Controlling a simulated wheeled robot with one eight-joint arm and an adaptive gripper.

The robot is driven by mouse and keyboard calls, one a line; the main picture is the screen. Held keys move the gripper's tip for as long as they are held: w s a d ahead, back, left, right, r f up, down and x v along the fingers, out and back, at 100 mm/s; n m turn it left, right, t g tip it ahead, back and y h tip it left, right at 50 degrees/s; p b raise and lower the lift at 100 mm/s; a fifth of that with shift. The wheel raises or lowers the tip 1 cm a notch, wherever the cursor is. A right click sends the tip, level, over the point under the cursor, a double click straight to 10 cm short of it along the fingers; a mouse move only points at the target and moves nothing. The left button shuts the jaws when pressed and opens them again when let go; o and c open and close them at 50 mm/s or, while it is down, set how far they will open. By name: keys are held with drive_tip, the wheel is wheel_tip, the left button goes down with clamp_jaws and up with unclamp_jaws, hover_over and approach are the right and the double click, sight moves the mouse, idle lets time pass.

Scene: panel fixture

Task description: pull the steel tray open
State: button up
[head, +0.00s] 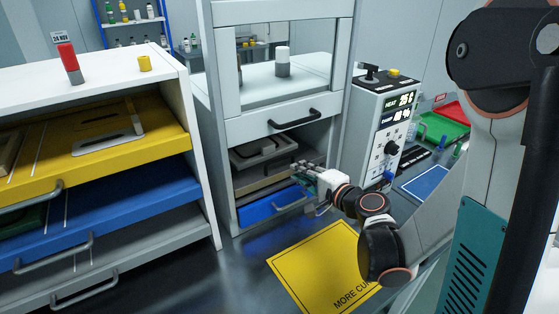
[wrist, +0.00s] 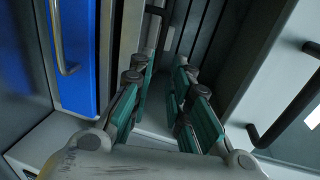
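In the middle cabinet of the head view, a grey-brown tray (head: 268,182) lies above a blue drawer (head: 262,210). I take it as the steel tray, though its metal is hard to tell. My gripper (head: 303,172) is in front of its right part. In the wrist view my gripper (wrist: 162,75) is open, with a clear gap between its green-padded fingers. A dark handle (wrist: 155,12) shows beyond the fingertips, slightly left of the gap's middle, beside a beige edge (wrist: 130,35). Nothing is seen held. Contact with the tray is hidden in the head view.
The blue drawer's handle (wrist: 58,40) is left in the wrist view. The white sash's black handle (head: 294,119) is above my gripper. A rack with yellow, blue and grey trays (head: 130,285) stands left. A yellow mat (head: 325,262) lies in front.

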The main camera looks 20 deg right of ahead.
sight(281, 160)
drive_tip(key=b+x, duration=0.2)
drive_tip(key=x, duration=0.9)
drive_tip(key=shift+w+a+f+b, duration=0.15)
drive_tip(key=shift+w+b, duration=0.2)
clamp_jaws()
